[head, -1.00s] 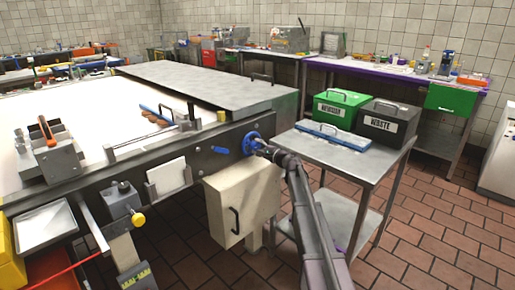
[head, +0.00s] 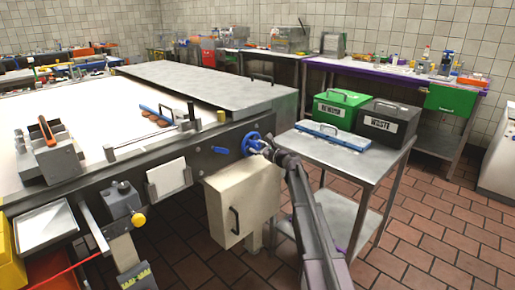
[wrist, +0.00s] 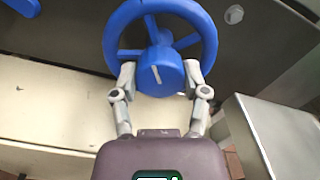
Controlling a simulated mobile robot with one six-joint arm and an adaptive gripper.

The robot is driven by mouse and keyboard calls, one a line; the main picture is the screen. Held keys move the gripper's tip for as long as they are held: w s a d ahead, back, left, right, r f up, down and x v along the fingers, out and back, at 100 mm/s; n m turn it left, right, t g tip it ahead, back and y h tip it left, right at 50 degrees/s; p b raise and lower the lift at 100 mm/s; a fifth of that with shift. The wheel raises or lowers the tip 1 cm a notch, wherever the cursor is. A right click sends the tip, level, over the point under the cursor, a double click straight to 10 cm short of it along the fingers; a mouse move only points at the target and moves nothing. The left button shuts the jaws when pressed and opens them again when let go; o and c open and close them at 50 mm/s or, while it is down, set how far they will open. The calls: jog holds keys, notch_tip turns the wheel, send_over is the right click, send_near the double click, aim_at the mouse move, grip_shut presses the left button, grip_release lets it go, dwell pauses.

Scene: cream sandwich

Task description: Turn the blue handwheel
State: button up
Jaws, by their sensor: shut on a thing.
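The blue handwheel (head: 251,143) is mounted on the dark side rail of the long machine in the head view. In the wrist view the handwheel (wrist: 207,38) fills the upper middle, with its spokes and a round blue hub bearing a pale line mark. My gripper (wrist: 160,82) has one finger on each side of the hub, inside the lower part of the rim, and is shut on it. In the head view my gripper (head: 265,148) reaches the wheel from the lower right and hides part of it.
A cream box (head: 240,200) with a black handle hangs below the wheel. A metal side table (head: 352,160) stands close to the right of my arm, bearing a green bin (head: 340,110) and a dark waste bin (head: 390,125). Tiled floor is open at the lower right.

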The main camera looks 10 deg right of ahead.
jog(key=shift+w+m, duration=0.1)
jog(key=shift+m, duration=0.2)
jog(key=o, duration=1.1)
jog(key=shift+o, duration=0.2)
jog(key=v, duration=1.2)
